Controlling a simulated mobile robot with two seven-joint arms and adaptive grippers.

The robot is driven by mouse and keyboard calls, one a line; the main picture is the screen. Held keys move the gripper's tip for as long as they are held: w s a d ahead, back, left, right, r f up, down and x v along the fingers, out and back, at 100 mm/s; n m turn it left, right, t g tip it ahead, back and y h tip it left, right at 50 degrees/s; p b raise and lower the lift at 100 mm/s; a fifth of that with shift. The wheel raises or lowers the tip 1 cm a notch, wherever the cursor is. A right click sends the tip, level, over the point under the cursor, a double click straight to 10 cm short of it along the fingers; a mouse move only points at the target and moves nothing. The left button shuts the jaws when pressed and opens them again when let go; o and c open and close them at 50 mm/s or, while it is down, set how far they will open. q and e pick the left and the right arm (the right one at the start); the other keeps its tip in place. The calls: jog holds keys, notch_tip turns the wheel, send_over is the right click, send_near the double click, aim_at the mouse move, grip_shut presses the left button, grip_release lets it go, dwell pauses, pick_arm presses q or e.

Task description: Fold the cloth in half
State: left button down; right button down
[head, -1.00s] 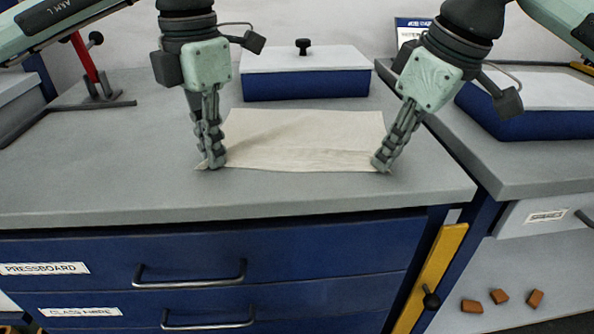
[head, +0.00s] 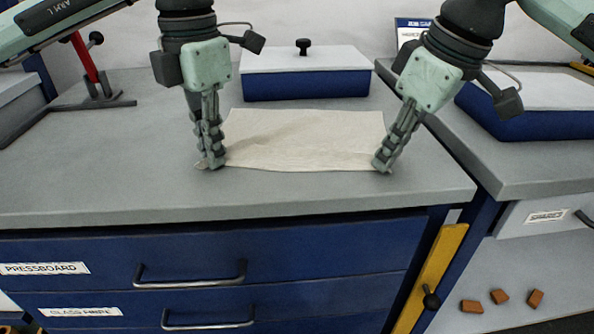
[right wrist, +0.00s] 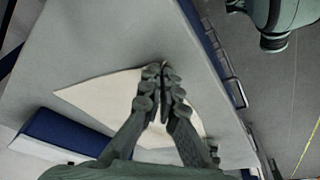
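The cream cloth (head: 300,138) lies flat and spread on the grey worktop, with faint wrinkles. My left gripper (head: 211,163) points down at its near left corner; the fingers are together, and a small tip of cloth shows to their left. My right gripper (head: 383,165) is at the near right corner. In the right wrist view my right gripper's fingertips (right wrist: 163,70) are closed together on a corner of the cloth (right wrist: 100,92). The fingers hide both near corners in part.
A blue box with a white lid and black knob (head: 305,75) stands just behind the cloth. A red-and-black stand (head: 92,75) is at the left. The worktop (head: 110,185) is clear in front and left of the cloth. A gap separates it from the right bench.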

pick_arm(q)
jog(key=shift+s+f, duration=0.1)
